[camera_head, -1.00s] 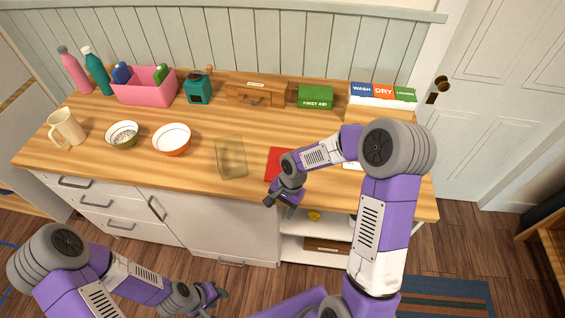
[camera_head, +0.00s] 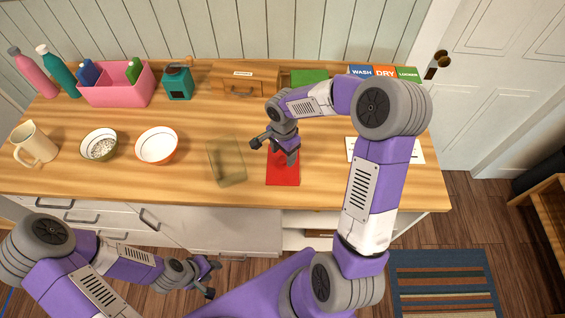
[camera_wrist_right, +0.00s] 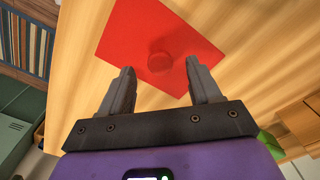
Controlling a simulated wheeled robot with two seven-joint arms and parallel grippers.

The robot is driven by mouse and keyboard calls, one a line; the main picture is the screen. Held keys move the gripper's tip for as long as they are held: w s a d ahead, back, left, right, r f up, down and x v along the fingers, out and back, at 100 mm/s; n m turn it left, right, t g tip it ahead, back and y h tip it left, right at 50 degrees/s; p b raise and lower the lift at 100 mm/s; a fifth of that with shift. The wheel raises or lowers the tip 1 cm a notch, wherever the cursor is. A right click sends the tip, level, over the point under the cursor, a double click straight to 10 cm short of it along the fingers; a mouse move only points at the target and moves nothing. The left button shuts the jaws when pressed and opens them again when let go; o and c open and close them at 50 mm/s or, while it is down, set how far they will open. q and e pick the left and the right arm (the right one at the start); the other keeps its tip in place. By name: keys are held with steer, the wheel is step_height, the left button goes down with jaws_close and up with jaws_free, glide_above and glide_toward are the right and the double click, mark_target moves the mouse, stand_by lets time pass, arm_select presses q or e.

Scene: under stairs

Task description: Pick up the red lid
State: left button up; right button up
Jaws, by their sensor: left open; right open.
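The red lid (camera_head: 284,174) lies flat on the wooden counter near its front edge, partly hidden by my right gripper in the head view. In the right wrist view the lid (camera_wrist_right: 135,38) is a flat red rectangle with a round red knob (camera_wrist_right: 160,61) in its middle. My right gripper (camera_head: 272,150) is open and empty above the lid; in the wrist view its two fingers (camera_wrist_right: 161,84) stand apart, with the knob ahead between them. My left gripper (camera_head: 213,279) is open, low in front of the cabinets and away from the counter top.
A translucent rectangular lid (camera_head: 226,161) lies just left of the red lid. A wooden box (camera_head: 245,80) and green first-aid box (camera_head: 308,77) stand behind.

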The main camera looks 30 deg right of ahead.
mark_target(283, 159)
steer(key=shift+f, duration=1.55)
steer(key=shift+c, duration=0.4)
steer(key=c, duration=1)
steer(key=shift+r, duration=0.1)
steer(key=shift+c, duration=0.2)
step_height(283, 159, up, 10)
steer(key=shift+p, duration=0.45)
